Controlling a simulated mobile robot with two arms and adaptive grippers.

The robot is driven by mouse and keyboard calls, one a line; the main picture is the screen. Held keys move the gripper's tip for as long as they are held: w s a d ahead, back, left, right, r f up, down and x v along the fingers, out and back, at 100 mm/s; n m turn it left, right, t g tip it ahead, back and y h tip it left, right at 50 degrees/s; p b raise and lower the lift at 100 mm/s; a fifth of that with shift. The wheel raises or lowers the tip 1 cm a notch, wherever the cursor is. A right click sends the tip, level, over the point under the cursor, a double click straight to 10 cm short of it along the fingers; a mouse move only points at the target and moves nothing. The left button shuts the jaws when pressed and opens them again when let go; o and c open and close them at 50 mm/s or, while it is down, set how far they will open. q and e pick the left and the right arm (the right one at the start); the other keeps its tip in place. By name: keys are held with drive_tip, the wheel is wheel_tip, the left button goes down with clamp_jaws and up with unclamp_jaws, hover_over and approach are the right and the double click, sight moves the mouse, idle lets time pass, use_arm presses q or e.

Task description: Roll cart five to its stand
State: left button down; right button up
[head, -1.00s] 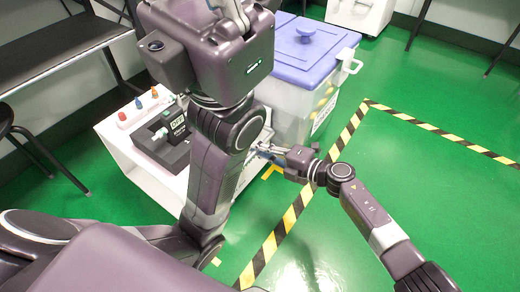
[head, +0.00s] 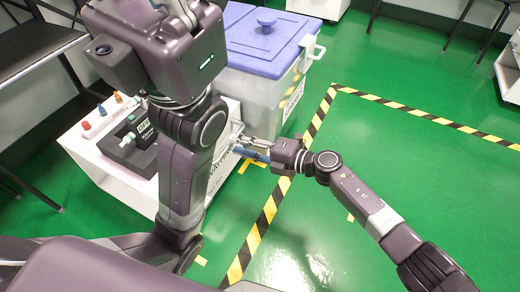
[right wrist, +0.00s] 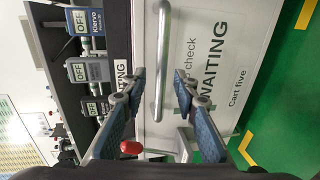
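The white cart (head: 92,174) stands on the green floor at left, with a dark tester (head: 128,150) and coloured knobs on top. In the right wrist view its white front panel (right wrist: 215,30) reads "check", "WAITING" and "Cart five". A grey bar handle (right wrist: 162,60) runs along that panel. My right gripper (right wrist: 160,88) is open, its blue-padded fingers on either side of the bar's line; whether they touch it is unclear. In the head view my right gripper (head: 243,146) is at the cart's front. My left gripper (head: 188,10) is raised near the top edge, its fingertips mostly cut off.
A white bin with a blue lid (head: 268,36) stands behind the cart. Yellow-black tape (head: 315,122) marks the floor, with open green floor to the right. A dark bench (head: 30,45) is at left. Other white units stand at the back and right edge.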

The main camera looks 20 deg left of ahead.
drive_tip(key=v, duration=0.8)
